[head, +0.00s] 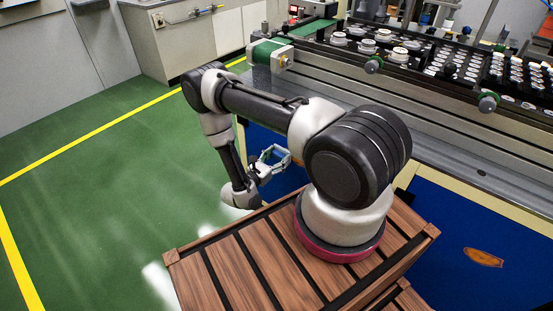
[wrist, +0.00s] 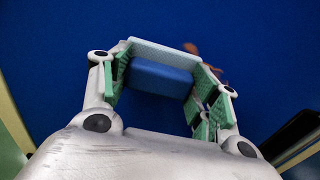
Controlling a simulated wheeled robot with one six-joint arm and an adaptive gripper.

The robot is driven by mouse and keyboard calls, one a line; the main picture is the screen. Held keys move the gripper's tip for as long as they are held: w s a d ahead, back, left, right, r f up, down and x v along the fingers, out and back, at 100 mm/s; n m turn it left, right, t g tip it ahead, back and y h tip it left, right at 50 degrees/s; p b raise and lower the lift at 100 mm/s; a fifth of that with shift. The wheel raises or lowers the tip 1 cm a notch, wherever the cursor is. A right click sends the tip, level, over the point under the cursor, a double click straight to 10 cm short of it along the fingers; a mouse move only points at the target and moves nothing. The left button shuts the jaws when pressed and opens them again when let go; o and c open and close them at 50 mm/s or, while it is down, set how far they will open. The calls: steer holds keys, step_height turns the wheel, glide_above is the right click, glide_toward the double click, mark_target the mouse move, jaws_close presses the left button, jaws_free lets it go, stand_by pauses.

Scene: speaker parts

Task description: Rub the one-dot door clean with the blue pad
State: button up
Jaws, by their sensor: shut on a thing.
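My gripper (wrist: 162,86) is shut on a blue pad (wrist: 160,76) with a pale blue edge, held between its green-lined fingers. In the head view my gripper (head: 277,157) is beside the left blue door (head: 264,143), below the bench; the pad is hard to make out there. In the wrist view a blue door surface (wrist: 60,35) fills the background. A brown smear (wrist: 213,68) shows on it just right of the pad, partly hidden by the pad and a finger. I cannot tell whether the pad touches the door. No dot marking is visible.
A right blue door (head: 450,245) carries an orange-brown oval mark (head: 483,257). A cream post (head: 406,178) stands between the doors. Above is a metal bench (head: 440,130) with trays of speaker parts (head: 450,65). Green floor (head: 130,150) is clear at left.

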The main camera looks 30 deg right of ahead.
steer(key=shift+w+d, duration=0.1)
steer(key=shift+d, duration=0.2)
steer(key=shift+s+d, duration=2)
steer(key=shift+s, duration=3.35)
steer(key=shift+w+a, duration=0.7)
steer(key=shift+w, duration=1.1)
steer(key=shift+w+a, duration=0.65)
steer(key=shift+w, duration=1.1)
steer(key=shift+w+a, duration=0.7)
steer(key=shift+w, duration=1.1)
steer(key=shift+v, duration=3)
